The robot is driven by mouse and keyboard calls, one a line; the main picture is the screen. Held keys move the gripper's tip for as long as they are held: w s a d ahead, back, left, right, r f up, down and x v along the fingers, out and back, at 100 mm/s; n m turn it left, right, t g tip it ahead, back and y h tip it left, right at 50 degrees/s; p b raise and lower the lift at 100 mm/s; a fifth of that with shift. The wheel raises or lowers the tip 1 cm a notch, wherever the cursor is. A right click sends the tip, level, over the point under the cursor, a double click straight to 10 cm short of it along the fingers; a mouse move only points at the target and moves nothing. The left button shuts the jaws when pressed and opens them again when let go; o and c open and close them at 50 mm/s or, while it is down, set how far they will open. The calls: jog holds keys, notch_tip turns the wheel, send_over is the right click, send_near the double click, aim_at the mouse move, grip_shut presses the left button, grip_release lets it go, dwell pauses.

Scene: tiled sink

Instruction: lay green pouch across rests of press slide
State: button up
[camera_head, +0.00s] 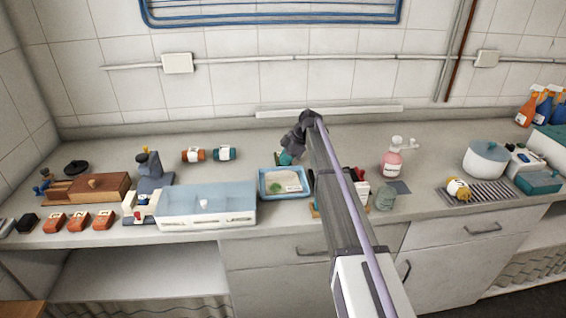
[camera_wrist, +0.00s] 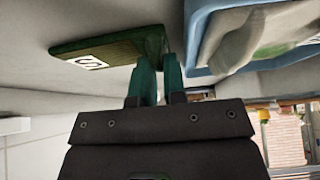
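The green pouch (camera_wrist: 100,50) is a flat dark green piece with a white label; in the wrist view it lies on the pale counter at upper left. My gripper (camera_wrist: 160,66) has two teal fingers close together at the pouch's right end. Whether they pinch it or only sit beside it I cannot tell. In the head view my gripper (camera_head: 287,159) is low over the counter, behind the blue tray, and hides most of the pouch. A grey upright device (camera_head: 151,172) with a white base in front stands left of centre; it may be the press, but its slide and rests are not clear.
The blue tray (camera_head: 262,195), holding a pale bag, is close beside my gripper. A clear-lidded white box (camera_head: 240,218) stands left of it. Orange and teal rolls (camera_head: 193,155) lie behind. A pink pump bottle (camera_head: 392,163) stands to the right of my arm.

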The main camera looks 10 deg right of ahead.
grip_shut()
notch_tip(320, 180, up, 10)
jog(key=p, duration=1)
jog(key=shift+d, duration=0.1)
